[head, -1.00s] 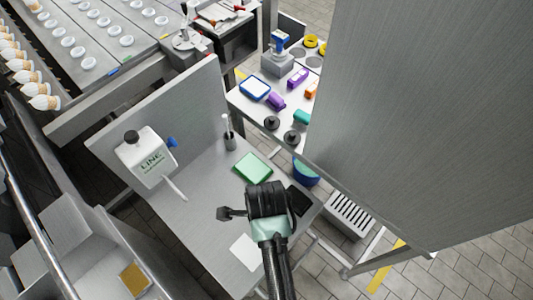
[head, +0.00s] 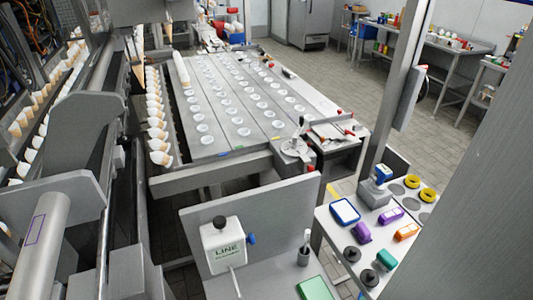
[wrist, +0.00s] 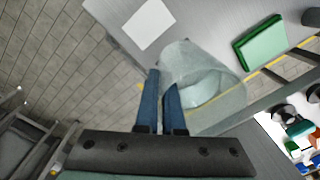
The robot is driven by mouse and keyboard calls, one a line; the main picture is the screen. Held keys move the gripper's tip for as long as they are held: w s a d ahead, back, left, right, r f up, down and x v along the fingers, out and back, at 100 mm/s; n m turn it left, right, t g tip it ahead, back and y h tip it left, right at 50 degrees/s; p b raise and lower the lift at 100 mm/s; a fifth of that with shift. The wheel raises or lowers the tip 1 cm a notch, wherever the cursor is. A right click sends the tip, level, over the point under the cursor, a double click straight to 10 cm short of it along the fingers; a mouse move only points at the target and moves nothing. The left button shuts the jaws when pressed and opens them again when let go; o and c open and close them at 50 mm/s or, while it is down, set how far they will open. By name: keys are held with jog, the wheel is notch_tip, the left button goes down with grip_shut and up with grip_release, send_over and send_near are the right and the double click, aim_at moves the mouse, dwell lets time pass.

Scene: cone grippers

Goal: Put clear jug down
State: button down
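The clear jug (wrist: 208,85) shows in the wrist view, see-through and pale, just beyond and to the right of my fingertips. My gripper (wrist: 163,90) has its two blue fingers close together at the jug's near side, apparently closed on its handle; the exact grip is hard to see through the clear wall. The grey worktable shows behind the jug in the wrist view (wrist: 205,22). In the head view only part of this table (head: 265,284) shows, and neither my gripper nor the jug is in that view.
In the head view, a white dispenser box (head: 222,245) and a small grey cup (head: 304,255) stand there. A side table (head: 330,222) at right holds several coloured items.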

jog(key=w+a+r+n, duration=0.1)
jog(key=a+n, duration=0.3)
jog(key=n, duration=0.7)
jog(key=w+a+r+n+b, duration=0.1)
jog(key=w+a+n, duration=0.3)
jog(key=n, duration=0.8)
jog(key=shift+a+r+b, duration=0.3)
jog(key=shift+a+r, duration=0.3)
jog(key=shift+r, duration=0.1)
jog(key=shift+w+d, duration=0.1)
